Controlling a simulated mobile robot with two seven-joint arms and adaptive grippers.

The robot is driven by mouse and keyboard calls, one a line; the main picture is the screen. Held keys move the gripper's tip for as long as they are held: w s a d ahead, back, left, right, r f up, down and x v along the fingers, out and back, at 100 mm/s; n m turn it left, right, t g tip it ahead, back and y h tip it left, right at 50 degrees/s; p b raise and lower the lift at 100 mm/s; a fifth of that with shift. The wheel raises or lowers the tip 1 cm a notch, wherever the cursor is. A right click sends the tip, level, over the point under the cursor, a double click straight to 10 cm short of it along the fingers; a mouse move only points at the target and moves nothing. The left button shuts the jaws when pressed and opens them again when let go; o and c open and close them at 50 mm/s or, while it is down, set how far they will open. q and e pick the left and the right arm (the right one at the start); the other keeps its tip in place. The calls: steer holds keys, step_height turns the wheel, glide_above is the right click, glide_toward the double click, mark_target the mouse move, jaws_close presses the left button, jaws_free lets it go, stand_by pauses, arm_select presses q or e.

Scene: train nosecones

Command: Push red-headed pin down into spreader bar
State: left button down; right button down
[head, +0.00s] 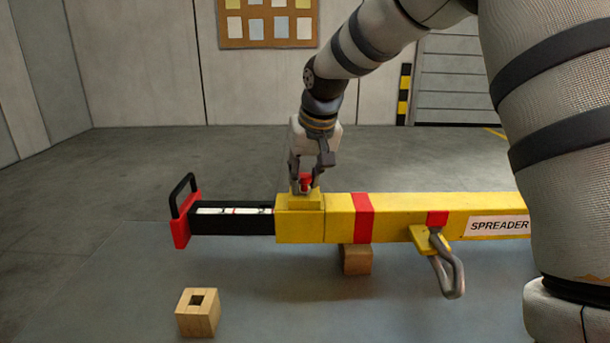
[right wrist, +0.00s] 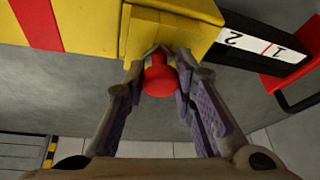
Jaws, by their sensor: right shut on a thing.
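The yellow spreader bar (head: 390,215) lies level across the head view, with a red band and a SPREADER label. A black sliding end (head: 250,222) with white scale marks and a red handle end (head: 181,228) sticks out at its left. The red-headed pin (head: 305,181) is at the raised yellow block (head: 306,200) on the bar's left end. My right gripper (head: 306,178) points down over the block, its fingers shut around the pin. In the right wrist view the red head (right wrist: 160,80) shows between the fingertips; the shaft is mostly hidden, so its depth is unclear. My left gripper is not in view.
A wooden block with a square hole (head: 198,312) stands on the grey surface at front left. Another wooden block (head: 356,259) is under the bar. A metal hook (head: 448,268) hangs from the bar at right. The space left of the handle is clear.

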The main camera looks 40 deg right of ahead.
steer(key=c, duration=1.2)
jaws_free()
steer(key=shift+c, duration=0.2)
steer(key=v, duration=1.2)
